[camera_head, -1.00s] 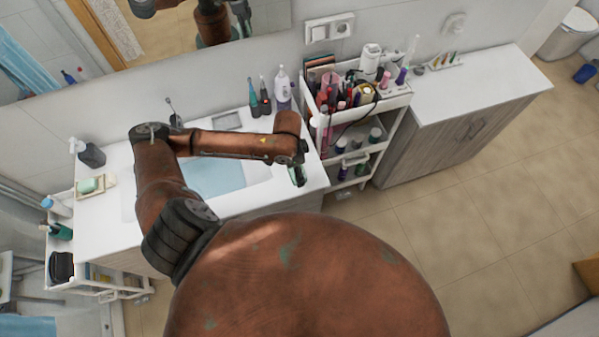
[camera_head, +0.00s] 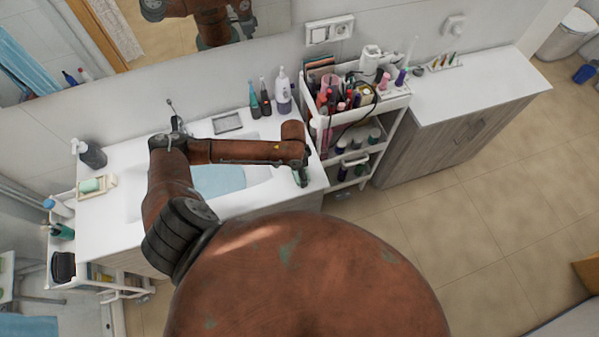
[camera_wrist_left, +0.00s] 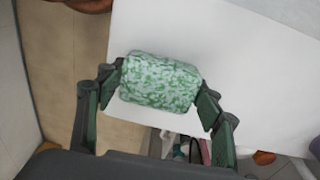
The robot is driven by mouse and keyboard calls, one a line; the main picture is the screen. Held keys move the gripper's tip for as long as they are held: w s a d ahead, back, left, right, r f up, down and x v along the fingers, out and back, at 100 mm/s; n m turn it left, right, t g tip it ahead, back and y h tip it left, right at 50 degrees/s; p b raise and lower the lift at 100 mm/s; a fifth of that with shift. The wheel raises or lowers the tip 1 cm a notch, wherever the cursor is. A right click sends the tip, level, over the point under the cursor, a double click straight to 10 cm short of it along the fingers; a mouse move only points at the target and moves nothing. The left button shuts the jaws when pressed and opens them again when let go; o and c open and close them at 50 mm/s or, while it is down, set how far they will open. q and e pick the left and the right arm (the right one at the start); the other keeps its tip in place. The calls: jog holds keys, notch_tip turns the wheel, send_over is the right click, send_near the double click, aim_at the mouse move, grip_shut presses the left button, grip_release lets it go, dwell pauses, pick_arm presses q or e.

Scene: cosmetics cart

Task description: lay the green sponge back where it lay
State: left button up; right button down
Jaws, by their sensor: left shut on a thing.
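The green mottled sponge (camera_wrist_left: 161,78) is between the fingertips of my left gripper (camera_wrist_left: 158,86) in the left wrist view, touched on both sides. My left gripper is shut on it. In that view the sponge overlaps the edge of the white counter (camera_wrist_left: 225,50); its height above the counter is hard to tell. In the head view my left gripper (camera_head: 301,175) points down at the right front end of the washbasin counter (camera_head: 253,202). The sponge cannot be told apart from the gripper there. My right gripper is out of view.
A white cart (camera_head: 398,101) full of cosmetics stands right of the gripper. Bottles, including a white one (camera_head: 283,95), stand at the counter's back. The basin (camera_head: 220,181) lies under my left arm. A dish (camera_head: 106,188) with a green bar is at the far left.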

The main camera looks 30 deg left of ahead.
pick_arm(q)
jog(key=o, duration=1.2)
jog(key=r, duration=0.8)
jog(key=a+r+b, duration=0.1)
jog(key=r, duration=0.3)
jog(key=shift+s, duration=0.15)
